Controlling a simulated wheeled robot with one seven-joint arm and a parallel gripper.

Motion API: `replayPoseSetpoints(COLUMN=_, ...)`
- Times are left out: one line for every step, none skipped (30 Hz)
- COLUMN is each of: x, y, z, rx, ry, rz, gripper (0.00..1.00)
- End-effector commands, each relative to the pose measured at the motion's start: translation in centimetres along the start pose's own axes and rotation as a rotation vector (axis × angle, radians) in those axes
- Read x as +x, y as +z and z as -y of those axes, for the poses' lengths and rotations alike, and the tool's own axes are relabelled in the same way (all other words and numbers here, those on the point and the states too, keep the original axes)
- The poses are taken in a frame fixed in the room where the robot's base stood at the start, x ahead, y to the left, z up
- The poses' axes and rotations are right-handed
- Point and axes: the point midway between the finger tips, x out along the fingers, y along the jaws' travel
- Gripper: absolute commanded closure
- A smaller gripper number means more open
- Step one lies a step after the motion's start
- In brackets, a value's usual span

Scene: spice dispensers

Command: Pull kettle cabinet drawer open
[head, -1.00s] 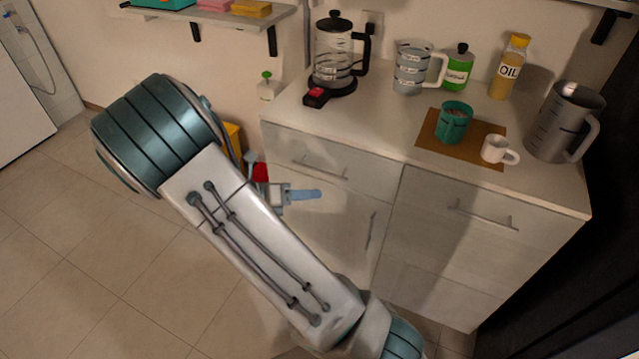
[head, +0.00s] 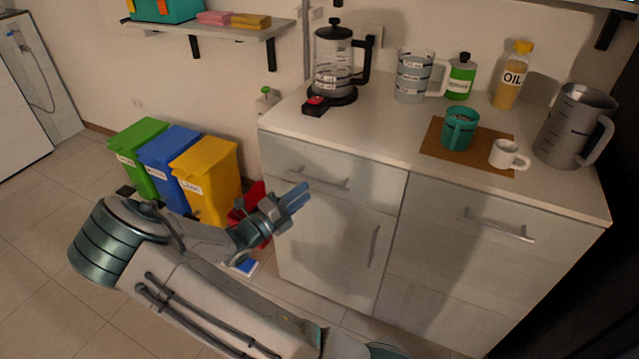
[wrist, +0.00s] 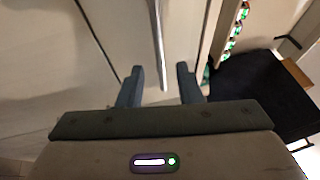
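The glass kettle (head: 333,62) with a black lid stands at the counter's left end. Below it is the kettle cabinet drawer (head: 285,165), a pale front that looks flush and closed, with a horizontal metal bar handle (head: 320,179). My gripper (head: 297,196) is in front of the cabinet, just below and left of the handle in the head view. In the wrist view my gripper's two fingers (wrist: 158,82) are spread, with nothing held. A metal bar handle (wrist: 158,45) lines up in the gap between them. I cannot tell whether its end is between the fingertips or beyond them.
A cupboard door with an upright handle (head: 375,246) is below the drawer. Another drawer handle (head: 499,226) is to the right. Green (head: 140,150), blue (head: 172,165) and yellow (head: 207,180) bins stand left of the cabinet. A red object (head: 245,205) is behind my gripper.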

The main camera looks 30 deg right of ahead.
Motion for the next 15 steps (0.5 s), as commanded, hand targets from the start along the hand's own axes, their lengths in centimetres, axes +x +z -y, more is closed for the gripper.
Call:
replayPoseSetpoints(x=1.2, y=-0.1, z=-0.1, rx=-0.001, ry=-0.001, rz=-0.003, gripper=0.68)
replayPoseSetpoints(x=1.8, y=-0.1, z=-0.1, rx=0.000, ry=-0.001, rz=-0.004, gripper=0.68)
replayPoseSetpoints(x=2.5, y=-0.1, z=-0.1, rx=0.000, ry=-0.001, rz=-0.003, gripper=0.68)
replayPoseSetpoints(x=3.1, y=-0.1, z=-0.1, rx=0.000, ry=0.000, rz=-0.003, gripper=0.68)
replayPoseSetpoints(x=3.6, y=-0.1, z=-0.1, rx=0.000, ry=0.000, rz=-0.003, gripper=0.68)
replayPoseSetpoints(x=4.2, y=-0.1, z=-0.1, rx=0.000, ry=-0.001, rz=-0.002, gripper=0.68)
replayPoseSetpoints(x=4.6, y=-0.1, z=-0.1, rx=0.000, ry=0.000, rz=-0.002, gripper=0.68)
replayPoseSetpoints(x=5.0, y=-0.1, z=-0.1, rx=0.000, ry=0.001, rz=-0.002, gripper=0.68)
replayPoseSetpoints(x=5.4, y=-0.1, z=-0.1, rx=0.000, ry=0.001, rz=-0.002, gripper=0.68)
replayPoseSetpoints(x=5.7, y=-0.1, z=-0.1, rx=0.000, ry=0.000, rz=-0.001, gripper=0.68)
replayPoseSetpoints(x=5.9, y=0.0, z=-0.1, rx=0.000, ry=0.000, rz=-0.001, gripper=0.68)
replayPoseSetpoints(x=6.1, y=0.0, z=-0.1, rx=0.001, ry=0.000, rz=-0.001, gripper=0.68)
replayPoseSetpoints(x=6.3, y=-0.1, z=-0.1, rx=0.001, ry=0.000, rz=-0.001, gripper=0.68)
replayPoseSetpoints(x=6.4, y=-0.1, z=-0.1, rx=0.001, ry=0.001, rz=-0.001, gripper=0.68)
replayPoseSetpoints(x=6.5, y=-0.1, z=-0.1, rx=0.001, ry=0.001, rz=0.000, gripper=0.68)
